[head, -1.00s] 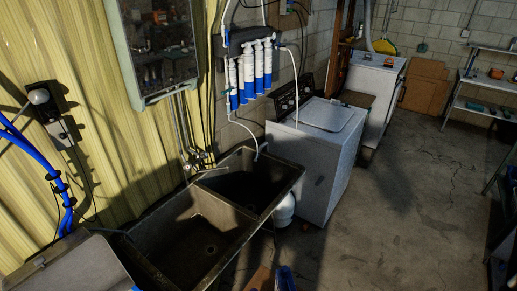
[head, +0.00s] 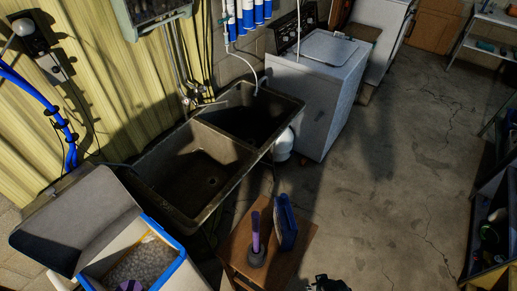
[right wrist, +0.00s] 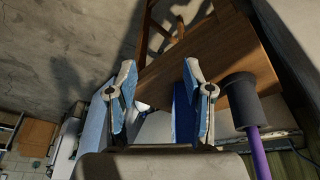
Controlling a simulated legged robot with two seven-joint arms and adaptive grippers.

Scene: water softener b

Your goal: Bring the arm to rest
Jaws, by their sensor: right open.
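My right gripper shows in the right wrist view (right wrist: 160,85). Its two blue-padded fingers are spread apart with nothing between them. A dark part at the bottom edge of the head view (head: 328,284) looks like the same gripper, right of the wooden stool (head: 238,242). The stool's top (right wrist: 212,62) lies beyond the fingers in the wrist view. A purple-handled tool with a black cup (head: 256,240) stands on the stool; its cup (right wrist: 252,103) is right of the fingers. A blue item (head: 285,222) stands beside it. My left gripper is not in view.
A blue-rimmed bin (head: 177,248) with its lid open holds grey pellets at the lower left. A double sink (head: 205,165) stands along the wall, with a white washer (head: 325,90) behind it. A dark shelf (head: 492,225) is at right. The floor (head: 400,175) between is mostly clear.

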